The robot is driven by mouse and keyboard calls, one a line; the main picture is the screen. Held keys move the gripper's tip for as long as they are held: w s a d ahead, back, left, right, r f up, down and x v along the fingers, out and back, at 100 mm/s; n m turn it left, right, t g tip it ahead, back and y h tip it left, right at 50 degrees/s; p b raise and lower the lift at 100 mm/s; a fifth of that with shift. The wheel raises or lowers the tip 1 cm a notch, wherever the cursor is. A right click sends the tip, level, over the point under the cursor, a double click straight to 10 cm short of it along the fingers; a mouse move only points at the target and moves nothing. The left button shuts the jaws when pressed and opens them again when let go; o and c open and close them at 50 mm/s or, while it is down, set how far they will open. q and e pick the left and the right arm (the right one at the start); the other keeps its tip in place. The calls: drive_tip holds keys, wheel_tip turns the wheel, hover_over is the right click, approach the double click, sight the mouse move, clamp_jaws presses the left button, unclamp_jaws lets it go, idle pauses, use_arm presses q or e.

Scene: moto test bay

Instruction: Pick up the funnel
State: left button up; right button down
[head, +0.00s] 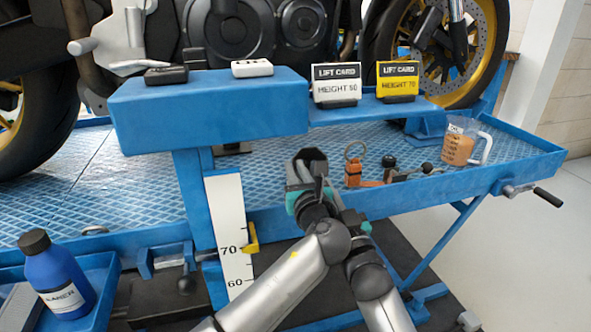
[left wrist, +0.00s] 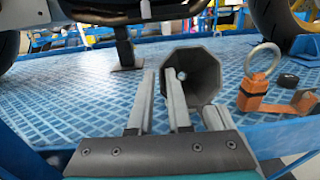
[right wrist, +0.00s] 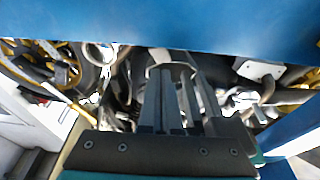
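The funnel (left wrist: 204,72) is dark grey with a wide faceted mouth. In the left wrist view it is just right of centre, its mouth facing the camera, and one finger overlaps its left side.
An orange item with a ring (head: 354,170) and a measuring jug (head: 459,147) stand right of the funnel on the platform (head: 520,150). A blue bottle (head: 57,277) stands at lower left.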

use_arm(q)
clamp_jaws()
idle(0.8)
use_arm(e)
drive_tip(key=shift+r, duration=0.6)
drive_tip(key=v, duration=1.2)
